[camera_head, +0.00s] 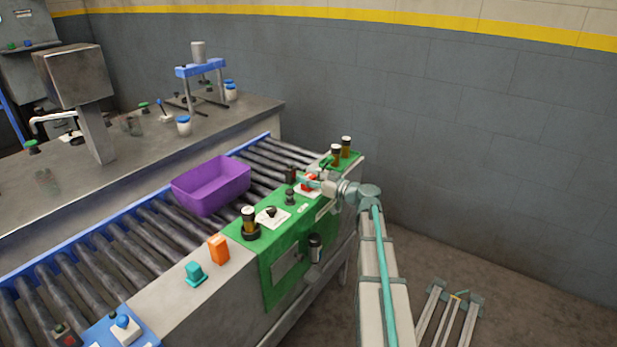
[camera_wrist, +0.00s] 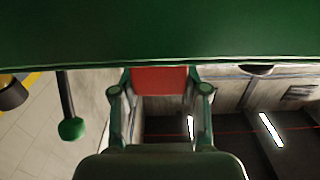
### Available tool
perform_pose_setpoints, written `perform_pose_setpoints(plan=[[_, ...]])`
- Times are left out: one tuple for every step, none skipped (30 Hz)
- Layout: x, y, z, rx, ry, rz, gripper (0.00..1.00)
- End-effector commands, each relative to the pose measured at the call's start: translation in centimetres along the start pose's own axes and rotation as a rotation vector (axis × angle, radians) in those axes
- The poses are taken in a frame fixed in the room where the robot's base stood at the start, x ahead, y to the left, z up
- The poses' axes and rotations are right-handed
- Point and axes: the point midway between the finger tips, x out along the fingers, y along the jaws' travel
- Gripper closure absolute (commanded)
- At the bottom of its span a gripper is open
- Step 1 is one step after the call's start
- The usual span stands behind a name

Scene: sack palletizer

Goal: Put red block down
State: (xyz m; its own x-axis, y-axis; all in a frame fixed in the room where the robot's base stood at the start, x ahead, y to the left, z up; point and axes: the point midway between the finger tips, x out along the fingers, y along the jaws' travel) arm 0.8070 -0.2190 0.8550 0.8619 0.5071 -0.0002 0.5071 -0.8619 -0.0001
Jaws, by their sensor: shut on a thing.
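The red block (camera_wrist: 160,78) is between the two fingers of my gripper (camera_wrist: 160,90) in the wrist view. The fingers are shut on its sides. Its upper part in that view meets the edge of a green surface (camera_wrist: 160,30), and I cannot tell whether they touch. In the head view my gripper (camera_head: 313,184) is over the far part of the green control panel (camera_head: 275,245), beside the conveyor. A small patch of red shows there at the gripper, partly hidden by it.
A purple bin (camera_head: 212,187) sits on the roller conveyor (camera_head: 150,240). An orange block (camera_head: 219,249) and a teal block (camera_head: 195,273) stand on the pale ledge (camera_head: 170,305), with bare room around them. Dark-topped knobs (camera_head: 249,219) and amber-black posts (camera_head: 346,147) rise from the panel.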

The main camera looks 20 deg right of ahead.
Motion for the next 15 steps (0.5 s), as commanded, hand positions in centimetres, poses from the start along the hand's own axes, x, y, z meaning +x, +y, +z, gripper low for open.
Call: perform_pose_setpoints(plan=[[0.00, 0.00, 0.00, 0.000, 0.000, 0.000, 0.91], [0.00, 0.00, 0.03, 0.000, 0.000, 0.000, 0.91], [0.00, 0.00, 0.12, 0.000, 0.000, 0.000, 0.91], [0.00, 0.00, 0.20, 0.000, 0.000, 0.000, 0.91], [0.00, 0.00, 0.25, 0.000, 0.000, 0.000, 0.91], [0.00, 0.00, 0.31, 0.000, 0.000, 0.000, 0.91], [0.00, 0.00, 0.34, -0.001, 0.000, 0.000, 0.91], [0.00, 0.00, 0.38, -0.001, 0.000, 0.000, 0.91], [0.00, 0.00, 0.35, -0.001, 0.000, 0.000, 0.54], [0.00, 0.00, 0.27, 0.000, 0.000, 0.000, 0.49], [0.00, 0.00, 0.26, 0.000, 0.000, 0.000, 0.44], [0.00, 0.00, 0.26, 0.000, 0.000, 0.000, 0.37], [0.00, 0.00, 0.26, 0.000, 0.000, 0.000, 0.32], [0.00, 0.00, 0.26, 0.000, 0.000, 0.000, 0.31], [0.00, 0.00, 0.26, 0.000, 0.000, 0.000, 0.31]])
